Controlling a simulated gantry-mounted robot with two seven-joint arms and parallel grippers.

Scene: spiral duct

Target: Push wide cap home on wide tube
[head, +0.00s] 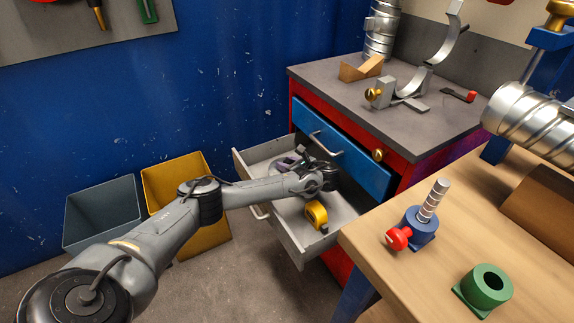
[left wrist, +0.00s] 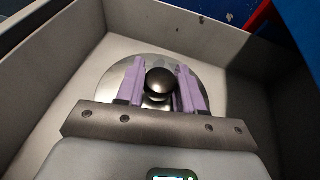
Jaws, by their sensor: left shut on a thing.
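The wide cap (left wrist: 112,86), a shiny metal disc with a dark round knob (left wrist: 158,82), lies in the open drawer in the left wrist view. My left gripper (left wrist: 157,76) has its purple fingers on both sides of the knob and is shut on it. In the head view the left gripper (head: 288,163) reaches down into the drawer; the arm mostly hides the cap there. A large ribbed metal tube (head: 535,122) lies above the wooden bench at right. Another ribbed tube (head: 380,35) stands upright at the back; I cannot tell which is the wide one.
The drawer (head: 292,238) also holds a yellow tape measure (head: 317,214). Its walls surround the gripper. A closed blue drawer (head: 340,150) sits just above. A blue fixture (head: 420,232) and a green ring block (head: 485,290) stand on the bench. Grey (head: 100,215) and yellow bins (head: 178,175) stand at left.

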